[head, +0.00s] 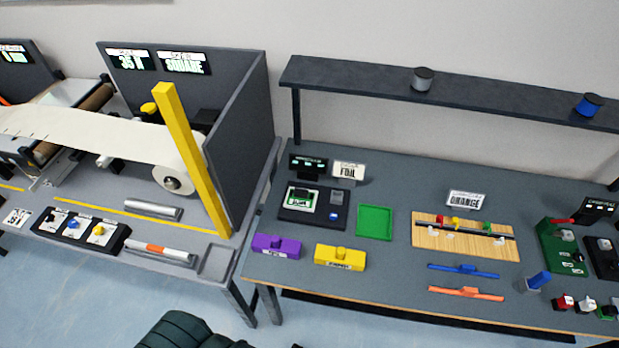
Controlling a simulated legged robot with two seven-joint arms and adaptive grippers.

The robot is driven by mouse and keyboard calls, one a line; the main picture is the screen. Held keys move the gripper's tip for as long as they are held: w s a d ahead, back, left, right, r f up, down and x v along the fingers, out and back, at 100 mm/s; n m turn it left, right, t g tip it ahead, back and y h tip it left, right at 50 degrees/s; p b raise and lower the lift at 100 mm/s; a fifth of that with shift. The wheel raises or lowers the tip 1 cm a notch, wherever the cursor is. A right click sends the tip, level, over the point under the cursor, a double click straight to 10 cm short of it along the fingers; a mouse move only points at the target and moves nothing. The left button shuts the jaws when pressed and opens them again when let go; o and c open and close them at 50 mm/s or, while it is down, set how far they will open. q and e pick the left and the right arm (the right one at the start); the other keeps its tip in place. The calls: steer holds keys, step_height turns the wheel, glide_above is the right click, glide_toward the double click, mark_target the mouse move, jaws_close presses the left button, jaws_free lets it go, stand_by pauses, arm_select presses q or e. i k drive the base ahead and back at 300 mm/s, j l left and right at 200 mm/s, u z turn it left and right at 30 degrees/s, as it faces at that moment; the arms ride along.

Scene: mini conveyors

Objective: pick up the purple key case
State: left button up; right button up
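The purple key case (276,246) is a small purple block with a raised knob on top and a white label on its front. It sits upright near the front left corner of the right-hand table in the head view. A similar yellow case (340,257) stands just to its right, apart from it. Nothing holds or covers the purple case. Neither my left nor my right gripper can be made out in the head view.
The grey table (390,286) also bears a green tray (375,222), a dark device (314,206) and a wooden board (465,251) with coloured pieces. A shelf (455,92) stands over its back. A conveyor table (150,232) adjoins at left; its yellow post (191,160) rises nearby.

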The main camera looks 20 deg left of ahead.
mark_target(289, 249)
steer(key=u, duration=1.25)
